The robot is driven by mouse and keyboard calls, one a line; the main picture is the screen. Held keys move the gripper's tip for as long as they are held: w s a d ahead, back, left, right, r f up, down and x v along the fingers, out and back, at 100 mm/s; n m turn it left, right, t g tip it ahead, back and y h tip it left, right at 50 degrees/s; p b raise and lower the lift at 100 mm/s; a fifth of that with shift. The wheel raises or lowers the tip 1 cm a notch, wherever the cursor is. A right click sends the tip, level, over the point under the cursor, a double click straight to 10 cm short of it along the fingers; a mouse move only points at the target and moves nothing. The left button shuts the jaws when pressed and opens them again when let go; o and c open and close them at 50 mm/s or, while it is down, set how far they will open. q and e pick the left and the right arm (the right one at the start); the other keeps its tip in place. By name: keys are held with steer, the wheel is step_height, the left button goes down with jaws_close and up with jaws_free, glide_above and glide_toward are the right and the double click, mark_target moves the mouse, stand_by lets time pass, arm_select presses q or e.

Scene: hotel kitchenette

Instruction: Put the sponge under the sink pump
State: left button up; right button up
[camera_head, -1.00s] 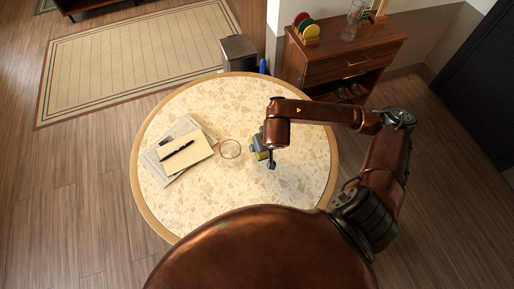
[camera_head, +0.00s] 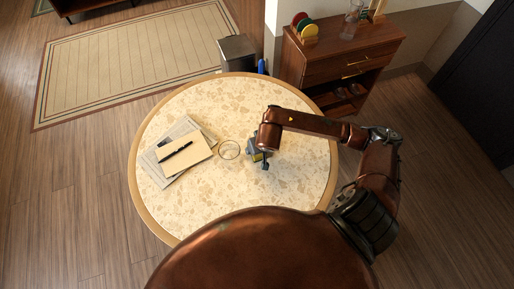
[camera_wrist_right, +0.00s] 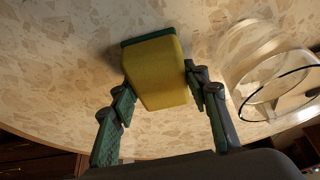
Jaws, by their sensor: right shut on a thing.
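The sponge is a yellow block with a dark green scouring layer. It shows large in the right wrist view (camera_wrist_right: 157,75) and small, mostly covered, in the head view (camera_head: 257,157). My right gripper (camera_wrist_right: 159,82) is shut on it, one finger on each side. In the head view that gripper (camera_head: 259,154) is over the right part of the round table. I cannot tell whether the sponge touches the tabletop. No sink or pump shows in either view. My left gripper is not in view.
A clear glass (camera_head: 229,149) stands on the table (camera_head: 215,205) just left of the gripper. A notebook (camera_head: 184,154) with a black pen lies on papers farther left. A wooden cabinet (camera_head: 345,60) and a bin (camera_head: 237,52) stand beyond the table.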

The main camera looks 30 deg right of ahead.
steer(key=shift+f, duration=0.2)
steer(key=o, duration=0.9)
steer(key=shift+o, duration=0.2)
steer(key=shift+r, duration=0.2)
